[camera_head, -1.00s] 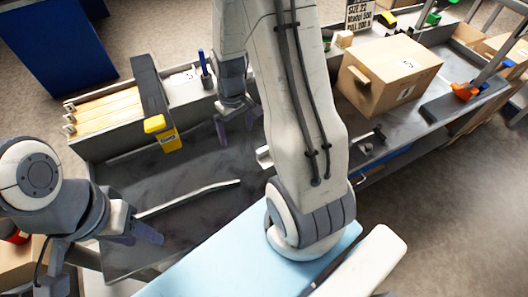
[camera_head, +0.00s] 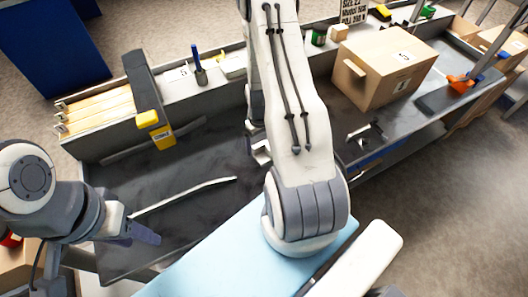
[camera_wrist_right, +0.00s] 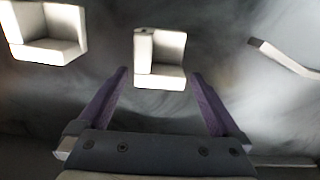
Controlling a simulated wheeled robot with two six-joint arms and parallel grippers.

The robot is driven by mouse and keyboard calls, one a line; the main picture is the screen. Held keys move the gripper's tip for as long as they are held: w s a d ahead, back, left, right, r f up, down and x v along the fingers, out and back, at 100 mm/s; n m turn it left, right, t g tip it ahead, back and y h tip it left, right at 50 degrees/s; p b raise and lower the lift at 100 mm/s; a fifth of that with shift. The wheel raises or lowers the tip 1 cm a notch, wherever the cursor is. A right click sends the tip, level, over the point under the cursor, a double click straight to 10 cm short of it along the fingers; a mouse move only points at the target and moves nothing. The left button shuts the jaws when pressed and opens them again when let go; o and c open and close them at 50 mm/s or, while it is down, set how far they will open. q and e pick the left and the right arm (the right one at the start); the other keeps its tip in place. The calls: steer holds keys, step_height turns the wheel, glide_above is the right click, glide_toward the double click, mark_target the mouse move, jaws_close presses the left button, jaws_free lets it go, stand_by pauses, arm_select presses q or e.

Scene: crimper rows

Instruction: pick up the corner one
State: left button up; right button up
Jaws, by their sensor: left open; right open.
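In the right wrist view a pale corner-shaped piece (camera_wrist_right: 160,62), with a low seat and a raised wall, lies between and just beyond the fingertips of my open right gripper (camera_wrist_right: 158,76). Neither finger visibly touches it. A second pale angled piece (camera_wrist_right: 46,34) lies to the upper left, cut by the frame edge. In the head view, my right arm hides its gripper; a pale piece (camera_head: 260,152) shows partly beside that arm. My left gripper (camera_head: 140,232) is open and empty over the near left of the dark worktop (camera_head: 150,175).
A long pale bent strip (camera_head: 185,197) lies on the worktop; a strip end (camera_wrist_right: 285,58) shows in the right wrist view. Small metal parts (camera_head: 365,133) lie right of my arm.

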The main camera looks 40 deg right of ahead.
step_height(320, 180, down, 2)
steer(key=shift+f, duration=0.1)
steer(key=c, duration=1.2)
steer(key=shift+c, duration=0.2)
